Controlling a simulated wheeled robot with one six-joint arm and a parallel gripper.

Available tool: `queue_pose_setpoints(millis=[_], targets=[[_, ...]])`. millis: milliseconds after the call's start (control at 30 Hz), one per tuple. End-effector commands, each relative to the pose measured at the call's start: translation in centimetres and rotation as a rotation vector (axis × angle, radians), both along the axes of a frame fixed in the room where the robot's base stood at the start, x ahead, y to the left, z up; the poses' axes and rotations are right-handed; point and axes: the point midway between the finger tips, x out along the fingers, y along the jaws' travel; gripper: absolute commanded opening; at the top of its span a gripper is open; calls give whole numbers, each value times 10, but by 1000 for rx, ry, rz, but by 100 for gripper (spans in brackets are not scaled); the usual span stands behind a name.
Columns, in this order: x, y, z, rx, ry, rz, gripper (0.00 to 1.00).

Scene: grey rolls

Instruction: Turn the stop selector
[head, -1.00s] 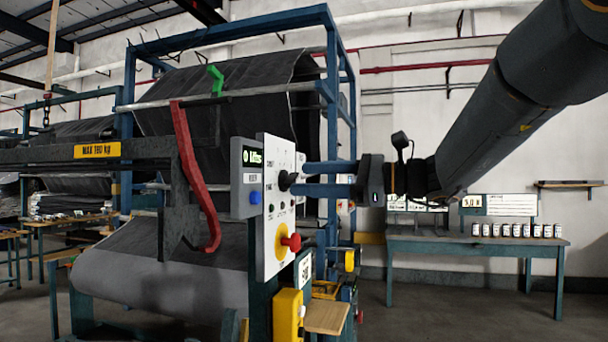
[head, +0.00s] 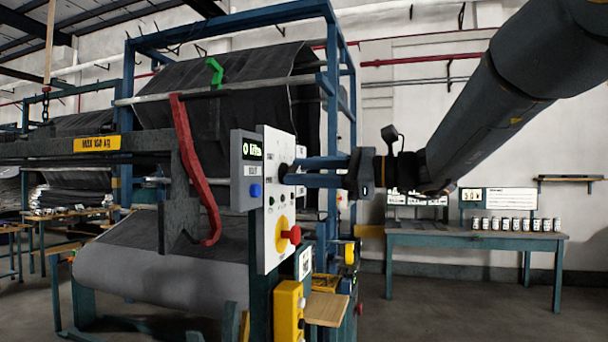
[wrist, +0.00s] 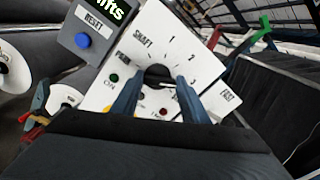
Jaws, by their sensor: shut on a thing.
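The stop selector is a dark round knob (wrist: 157,73) on a white control panel (head: 268,225). My gripper (head: 287,171) reaches the panel from the right, level with the knob. Its two blue fingers are shut on the knob, one on each side, in the wrist view (wrist: 160,84). The fingers hide part of the knob.
A grey box with a blue RESET button (head: 255,190) adjoins the panel at left. Below the knob, a red mushroom button (head: 291,235) on a yellow disc sticks out. A red curved lever (head: 195,170) hangs further left. A table with cans (head: 440,240) stands behind, right.

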Motion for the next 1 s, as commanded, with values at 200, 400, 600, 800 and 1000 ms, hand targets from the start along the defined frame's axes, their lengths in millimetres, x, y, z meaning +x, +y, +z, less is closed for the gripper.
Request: queue_pose_setpoints(millis=[200, 400, 600, 800, 1000], targets=[[0, 0, -3, -39, -106, 0, 18], [0, 0, -4, -90, -252, 0, 18], [-1, 1, -4, -144, -398, 1, 18], [-2, 1, -4, -188, -517, 0, 18], [-3, 1, -2, -215, -592, 0, 18]])
